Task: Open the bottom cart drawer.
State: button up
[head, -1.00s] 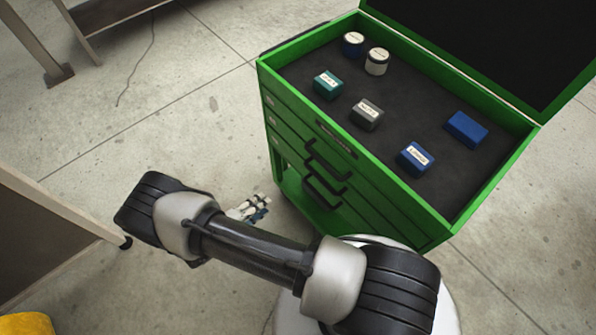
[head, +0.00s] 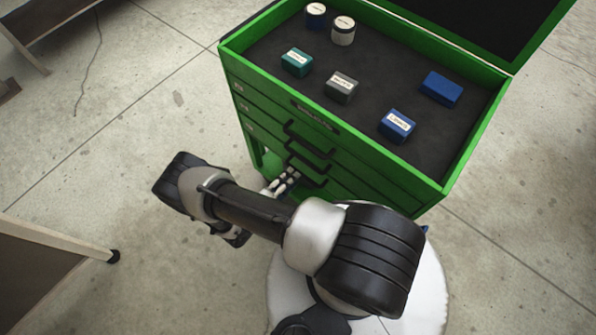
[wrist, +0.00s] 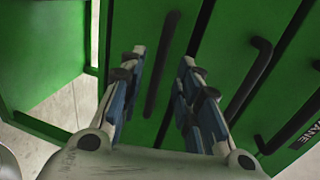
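The green cart (head: 345,165) stands at the top right in the head view, its drawer front with black handles facing my arm. All its drawers look shut. In the wrist view, turned sideways, the lowest drawer's handle (wrist: 162,80) is the leftmost black bar. A higher drawer's handle (wrist: 249,80) is right of it. My gripper (wrist: 163,57) is open, with the lowest handle appearing between its two fingers. I cannot tell whether they touch it. In the head view my gripper (head: 284,181) is at the lower handles, partly hidden by my arm.
The cart's top tray (head: 290,115) holds two jars, several small boxes and a blue block (head: 441,88). The raised black lid (head: 480,25) is behind. A table (head: 50,240) stands at the lower left. Concrete floor left of the cart is clear.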

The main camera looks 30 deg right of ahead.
aim_at(298, 171)
jog(key=x, duration=0.5)
jog(key=shift+b, duration=0.3)
grip_shut()
dwell(0.5)
